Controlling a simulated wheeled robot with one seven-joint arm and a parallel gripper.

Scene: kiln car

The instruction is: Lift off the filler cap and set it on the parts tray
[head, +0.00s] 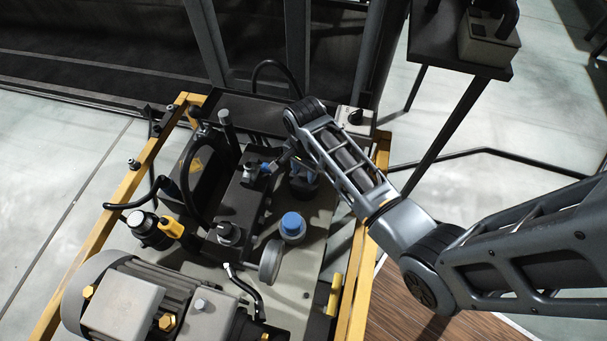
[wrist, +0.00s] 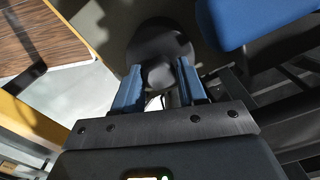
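My gripper (wrist: 160,82) has blue fingertips close on either side of a dark knob (wrist: 158,74) in the wrist view, with no clear gap. The knob stands on a wider dark round disc (wrist: 160,38), which looks like the filler cap. Whether the disc is seated or raised is not clear. In the head view my gripper (head: 288,168) is low over the far right of the unit's top plate, and the cap is mostly hidden. A dark-topped stand (head: 435,48) at the upper right may be the parts tray; I cannot tell.
A blue-topped fitting (head: 292,226) and an upright round gauge (head: 271,262) stand in front of my gripper. A dark valve block (head: 238,205) is to its left. A motor (head: 135,300) fills the front left. A yellow frame rail (head: 362,275) runs along the right side.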

